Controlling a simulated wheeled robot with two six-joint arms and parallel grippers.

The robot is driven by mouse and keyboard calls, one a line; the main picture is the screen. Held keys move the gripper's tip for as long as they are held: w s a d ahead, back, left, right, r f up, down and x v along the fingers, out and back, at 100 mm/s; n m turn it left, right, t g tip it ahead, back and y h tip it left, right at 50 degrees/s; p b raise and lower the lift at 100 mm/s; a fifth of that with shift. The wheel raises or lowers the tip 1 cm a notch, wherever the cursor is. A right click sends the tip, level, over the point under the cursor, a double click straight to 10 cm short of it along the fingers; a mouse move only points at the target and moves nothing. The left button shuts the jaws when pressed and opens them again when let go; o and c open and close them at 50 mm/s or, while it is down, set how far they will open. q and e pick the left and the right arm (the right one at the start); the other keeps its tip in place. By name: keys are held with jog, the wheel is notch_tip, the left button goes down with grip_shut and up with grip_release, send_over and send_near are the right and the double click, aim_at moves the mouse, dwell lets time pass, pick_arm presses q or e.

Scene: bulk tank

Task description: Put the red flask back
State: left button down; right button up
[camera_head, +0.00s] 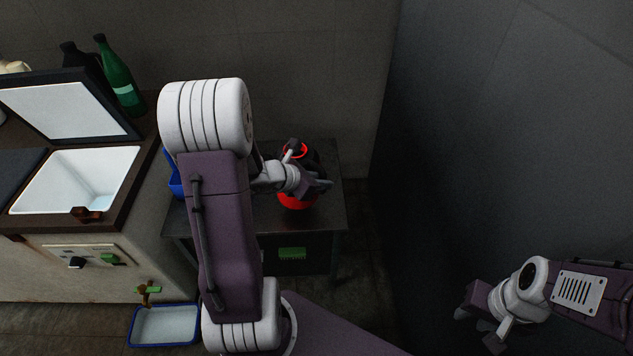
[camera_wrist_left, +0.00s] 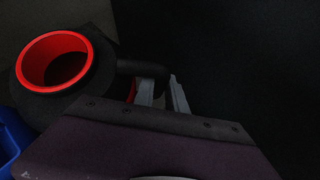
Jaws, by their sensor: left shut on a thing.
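The red flask (camera_head: 298,201) has a black upper part and a red rim, and it is at the small dark table. In the left wrist view its red rim (camera_wrist_left: 54,61) and black handle (camera_wrist_left: 140,70) show. My left gripper (camera_head: 325,185) is beside the flask, and its fingers (camera_wrist_left: 163,95) are shut on the handle. The arm hides part of the flask. The flask looks upright; whether its base touches the table top cannot be told. My right gripper (camera_head: 470,308) is at the lower right, away from the flask, with its fingers too dark to judge.
The dark table (camera_head: 325,212) has a blue container (camera_head: 174,178) at its left, partly behind my arm. An open white tank (camera_head: 75,180) stands at the left with a green bottle (camera_head: 120,78) behind it. A blue-rimmed tray (camera_head: 165,325) lies on the floor. A dark wall is right.

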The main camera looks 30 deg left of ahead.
pick_arm(q)
notch_tip(320, 180, down, 6)
jog(key=w+a+b, duration=0.1)
jog(key=w+a, duration=0.1)
jog(key=shift+w+a+f+b, duration=0.15)
jog(key=shift+w+a+b, duration=0.15)
jog(key=shift+w+a, duration=0.05)
jog(key=shift+f+b, duration=0.2)
jog(key=shift+b, duration=0.1)
jog(key=c, duration=1.4)
grip_release()
jog(key=shift+o, duration=0.2)
jog(key=shift+r, duration=0.1)
